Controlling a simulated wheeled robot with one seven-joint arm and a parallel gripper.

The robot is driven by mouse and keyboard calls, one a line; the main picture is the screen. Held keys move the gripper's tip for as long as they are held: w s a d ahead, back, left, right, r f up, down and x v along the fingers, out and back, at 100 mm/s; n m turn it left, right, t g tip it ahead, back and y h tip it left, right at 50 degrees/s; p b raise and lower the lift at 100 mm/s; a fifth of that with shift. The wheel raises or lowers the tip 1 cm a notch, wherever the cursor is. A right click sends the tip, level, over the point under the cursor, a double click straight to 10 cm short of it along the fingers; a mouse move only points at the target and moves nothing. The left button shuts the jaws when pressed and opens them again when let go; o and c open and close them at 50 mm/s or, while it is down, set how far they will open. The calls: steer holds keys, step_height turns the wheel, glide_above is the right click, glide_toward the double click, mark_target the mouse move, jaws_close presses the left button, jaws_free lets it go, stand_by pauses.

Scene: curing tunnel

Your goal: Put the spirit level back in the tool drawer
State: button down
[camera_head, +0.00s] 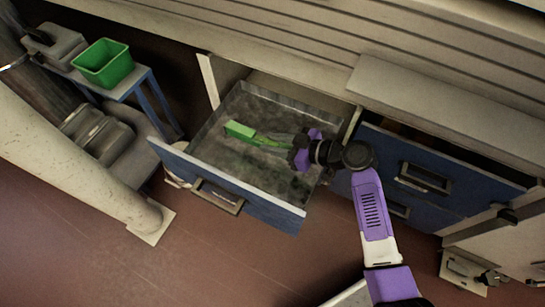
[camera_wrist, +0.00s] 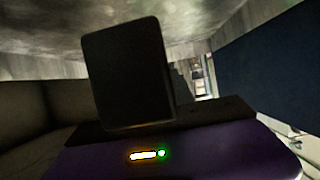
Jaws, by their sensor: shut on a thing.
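The tool drawer (camera_head: 278,213) is pulled open, with a blue front and a grey, mottled inside. A long green thing, which I take for the spirit level (camera_head: 240,130), lies across the drawer's opening in the head view. Its bright left end is clear, and its right end runs to my gripper. My purple gripper (camera_head: 293,153) is at the right part of the drawer, shut on the level. I cannot tell whether the level touches the drawer floor. In the wrist view a dark upright block fills the middle, and the level is not clearly seen.
A green bin (camera_head: 103,63) stands on a blue-legged stand at the upper left. A closed-looking blue drawer unit (camera_head: 431,182) is right of the open drawer. A pale counter edge (camera_head: 440,105) overhangs at the back. Red-brown floor (camera_head: 130,265) is free in front.

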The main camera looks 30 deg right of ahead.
mark_target(274, 161)
steer(key=shift+f+b, duration=1.05)
steer(key=shift+f, duration=2.3)
steer(key=shift+f, duration=0.2)
steer(key=c, duration=1.1)
jaws_free()
steer(key=shift+o, duration=0.2)
steer(key=shift+r, duration=0.15)
steer(key=shift+s+d+r, duration=0.15)
steer(key=shift+s, duration=0.05)
steer(key=p+v, duration=0.3)
steer(key=v, duration=0.8)
steer(key=shift+s+d, duration=0.15)
steer(key=shift+s, duration=0.1)
